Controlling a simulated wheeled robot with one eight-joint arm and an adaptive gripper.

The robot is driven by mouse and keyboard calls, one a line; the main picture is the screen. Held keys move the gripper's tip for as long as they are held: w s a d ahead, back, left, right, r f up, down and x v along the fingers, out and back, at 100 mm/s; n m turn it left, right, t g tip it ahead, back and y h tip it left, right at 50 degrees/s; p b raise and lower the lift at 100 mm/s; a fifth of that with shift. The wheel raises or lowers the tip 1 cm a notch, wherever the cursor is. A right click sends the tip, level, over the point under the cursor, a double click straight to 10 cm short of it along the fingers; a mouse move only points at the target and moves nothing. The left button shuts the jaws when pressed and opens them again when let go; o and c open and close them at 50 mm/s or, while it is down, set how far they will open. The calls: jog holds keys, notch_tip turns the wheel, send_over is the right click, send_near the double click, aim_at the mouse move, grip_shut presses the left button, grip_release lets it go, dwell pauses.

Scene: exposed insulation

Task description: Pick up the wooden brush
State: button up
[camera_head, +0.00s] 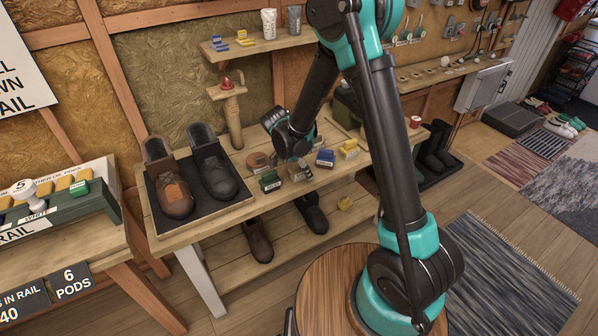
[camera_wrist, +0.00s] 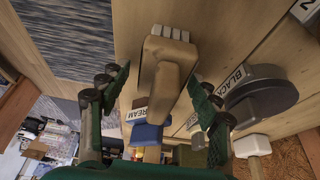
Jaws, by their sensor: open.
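The wooden brush (camera_wrist: 165,80) shows in the wrist view as a tan wooden body with pale bristles at its upper end. It lies between the two green fingers of my gripper (camera_wrist: 161,84), with a visible gap on each side. The fingers are open and hold nothing. In the head view my gripper (camera_head: 298,163) is low over the workbench, and its dark body partly hides the brush there. I cannot tell how far the fingertips are above the bench top.
In the wrist view a black tin (camera_wrist: 262,92) lies right of the right finger, and a blue CREAM item (camera_wrist: 147,133) sits close to the brush. Shoes on a tray (camera_head: 158,203) are left.

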jog(key=c, duration=1.3)
notch_tip(320, 180, up, 20)
jog(key=shift+r, duration=0.1)
